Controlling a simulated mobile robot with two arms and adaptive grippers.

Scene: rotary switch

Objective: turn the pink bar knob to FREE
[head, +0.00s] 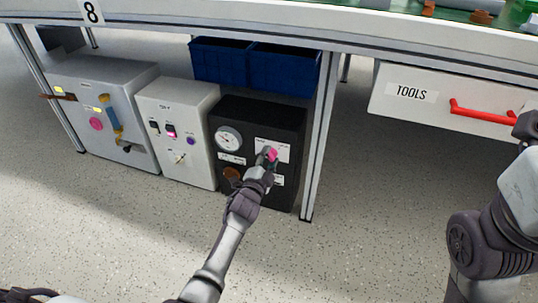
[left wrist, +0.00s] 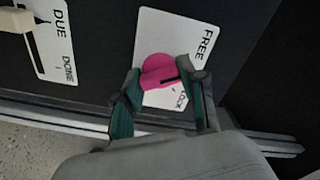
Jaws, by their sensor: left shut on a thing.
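The pink bar knob (left wrist: 157,69) is on a white label plate (left wrist: 150,30) with FREE at its upper right and LOCK below that in the left wrist view. A dark line on the knob points right, between the two words. My left gripper (left wrist: 160,88) is shut on the knob, one finger on each side, covering part of its edges. In the head view the knob (head: 271,153) shows at the tip of my left gripper (head: 266,160), on the front of the black box (head: 238,110). Only part of my right arm shows, at the right edge.
A round gauge (head: 228,139) and a brown knob (head: 232,174) are left of the pink knob. A grey box (head: 180,105) stands left of the black box, blue bins (head: 255,68) behind. A table leg (head: 318,140) is close on the right. Open floor lies in front.

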